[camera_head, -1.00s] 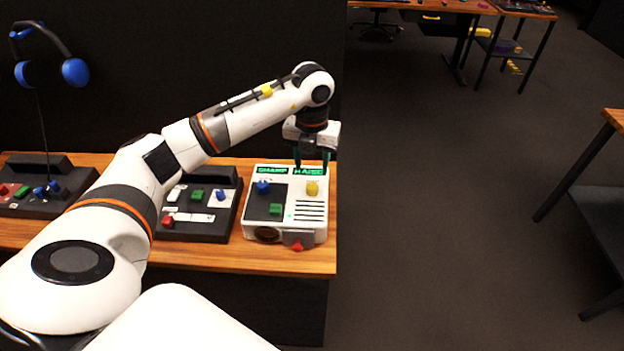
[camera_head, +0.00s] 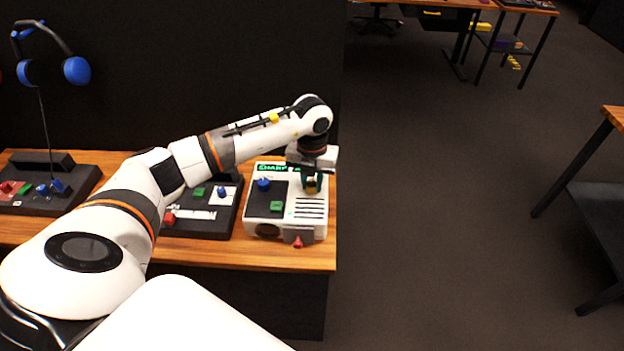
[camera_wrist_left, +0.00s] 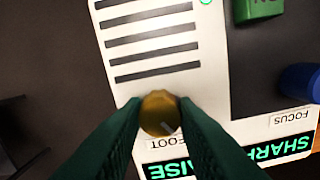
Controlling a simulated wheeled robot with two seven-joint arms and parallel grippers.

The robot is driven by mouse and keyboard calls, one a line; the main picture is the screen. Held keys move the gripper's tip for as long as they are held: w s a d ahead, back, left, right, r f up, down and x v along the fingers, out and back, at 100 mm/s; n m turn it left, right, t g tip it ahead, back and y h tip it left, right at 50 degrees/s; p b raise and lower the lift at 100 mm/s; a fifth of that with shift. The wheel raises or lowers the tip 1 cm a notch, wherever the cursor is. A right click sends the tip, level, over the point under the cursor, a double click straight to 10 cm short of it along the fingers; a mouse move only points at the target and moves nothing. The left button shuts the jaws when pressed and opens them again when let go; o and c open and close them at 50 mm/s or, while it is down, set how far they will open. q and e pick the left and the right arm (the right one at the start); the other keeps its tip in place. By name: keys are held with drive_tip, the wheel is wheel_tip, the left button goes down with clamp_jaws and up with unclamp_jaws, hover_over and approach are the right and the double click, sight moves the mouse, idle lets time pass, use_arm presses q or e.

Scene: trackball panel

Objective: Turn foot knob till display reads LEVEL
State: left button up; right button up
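The foot knob (camera_wrist_left: 160,113) is yellow and round, with a FOOT label beside it in the left wrist view. My left gripper (camera_head: 312,188) has its green fingertips on both sides of this knob, with no clear gap, so it looks shut on it. The display (camera_wrist_left: 168,169) above the knob has green letters; only "ISE" shows, the rest is hidden by my finger. In the head view my gripper covers most of this display. The white panel box (camera_head: 262,208) stands at the table's right end. My right gripper is not in view.
A SHARP display (camera_wrist_left: 280,150) is beside the foot display. A dark panel (camera_head: 205,228) stands to the left. Floor lies open to the right.

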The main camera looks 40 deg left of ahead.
use_arm(q)
drive_tip(key=shift+c, duration=0.7)
drive_tip(key=shift+f+m+b, duration=0.1)
drive_tip(key=shift+m+b, duration=0.7)
drive_tip(key=shift+m, duration=0.2)
drive_tip(key=m+b, duration=0.1)
drive_tip(key=m, duration=0.1)
drive_tip(key=shift+m+b, duration=0.3)
drive_tip(key=shift+b, duration=0.1)
drive_tip(key=m+b, duration=0.2)
drive_tip(key=m, duration=0.1)
drive_tip(key=shift+w+a, duration=0.1)
drive_tip(key=shift+m+b, duration=0.65)
drive_tip(key=shift+m, duration=0.95)
drive_tip(key=shift+r, duration=0.2)
